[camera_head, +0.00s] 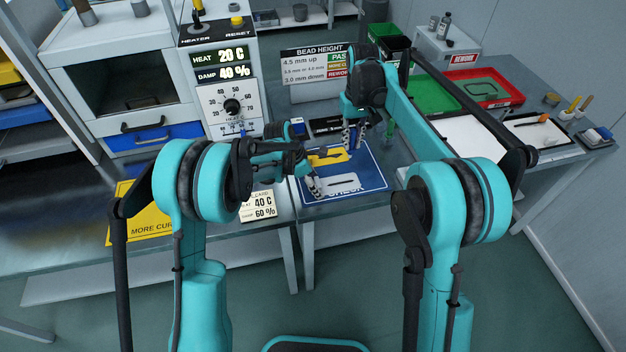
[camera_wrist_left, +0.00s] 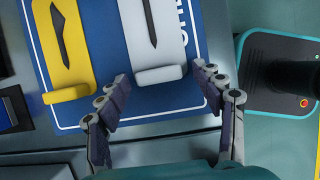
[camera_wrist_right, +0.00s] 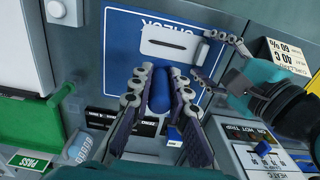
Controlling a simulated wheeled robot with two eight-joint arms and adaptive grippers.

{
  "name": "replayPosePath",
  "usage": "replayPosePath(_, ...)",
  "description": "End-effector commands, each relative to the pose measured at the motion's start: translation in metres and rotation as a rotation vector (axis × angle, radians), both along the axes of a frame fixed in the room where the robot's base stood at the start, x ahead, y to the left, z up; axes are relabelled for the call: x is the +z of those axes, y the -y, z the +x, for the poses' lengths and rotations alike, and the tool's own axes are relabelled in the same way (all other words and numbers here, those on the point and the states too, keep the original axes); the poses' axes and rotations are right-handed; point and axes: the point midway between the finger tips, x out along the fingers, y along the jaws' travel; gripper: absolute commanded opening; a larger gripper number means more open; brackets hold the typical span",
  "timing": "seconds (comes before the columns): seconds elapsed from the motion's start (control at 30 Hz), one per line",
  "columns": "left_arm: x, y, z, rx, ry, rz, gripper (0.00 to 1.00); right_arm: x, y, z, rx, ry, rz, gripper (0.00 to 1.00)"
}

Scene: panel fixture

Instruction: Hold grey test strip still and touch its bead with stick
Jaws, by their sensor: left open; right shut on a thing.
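The grey test strip (camera_head: 343,181) lies on the blue CHECK mat (camera_head: 376,181); a dark tapered bead runs along it. In the left wrist view, the grey strip's (camera_wrist_left: 139,28) raised near end sits between the fingertips of my left gripper (camera_wrist_left: 162,75). That gripper (camera_head: 317,184) is open, its fingers apart on either side of the end. My right gripper (camera_head: 354,137) is shut on the blue stick (camera_wrist_right: 160,92), above the mat's far side. The stick's tip is hidden from me. The right wrist view shows the grey strip (camera_wrist_right: 190,52) beyond the stick, apart from it.
A yellow strip (camera_wrist_left: 62,50) with a wider dark bead lies beside the grey one. A bead height sign (camera_head: 315,62) stands behind the mat. Green (camera_head: 432,94) and red (camera_head: 487,88) trays are at the right. A yellow card (camera_head: 127,222) lies at the left.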

Motion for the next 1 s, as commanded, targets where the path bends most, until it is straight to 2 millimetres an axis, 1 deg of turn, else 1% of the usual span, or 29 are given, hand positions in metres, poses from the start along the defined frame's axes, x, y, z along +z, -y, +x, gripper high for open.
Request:
replayPosePath(0.1, 0.0, 0.0, 0.0, 0.0, 0.0, 0.0, 0.67, 0.0, 0.0, 0.0, 0.0, 0.0, 0.0, 0.0)
replayPosePath(0.13, 0.0, 0.0, 0.0, 0.0, 0.0, 0.0, 0.62, 0.0, 0.0, 0.0, 0.0, 0.0, 0.0, 0.0)
replayPosePath(0.17, 0.0, 0.0, 0.0, 0.0, 0.0, 0.0, 0.54, 0.0, 0.0, 0.0, 0.0, 0.0, 0.0, 0.0)
replayPosePath(0.2, 0.0, 0.0, 0.0, 0.0, 0.0, 0.0, 0.43, 0.0, 0.0, 0.0, 0.0, 0.0, 0.0, 0.0)
replayPosePath(0.27, 0.0, 0.0, 0.0, 0.0, 0.0, 0.0, 0.28, 0.0, 0.0, 0.0, 0.0, 0.0, 0.0, 0.0)
replayPosePath(0.3, 0.0, 0.0, 0.0, 0.0, 0.0, 0.0, 0.17, 0.0, 0.0, 0.0, 0.0, 0.0, 0.0, 0.0)
replayPosePath(0.33, 0.0, 0.0, 0.0, 0.0, 0.0, 0.0, 0.11, 0.0, 0.0, 0.0, 0.0, 0.0, 0.0, 0.0)
replayPosePath(0.47, 0.0, 0.0, 0.0, 0.0, 0.0, 0.0, 0.11, -0.002, 0.0, 0.0, 0.0, 0.0, 0.0, 0.0)
replayPosePath(0.7, 0.0, 0.0, 0.0, 0.0, 0.0, 0.0, 0.11, -0.046, 0.0, 0.0, 0.0, 0.001, -0.003, 0.0)
replayPosePath(1.0, 0.0, 0.0, 0.0, 0.0, 0.0, 0.0, 0.11, -0.071, 0.0, 0.0, 0.0, 0.001, -0.003, 0.0)
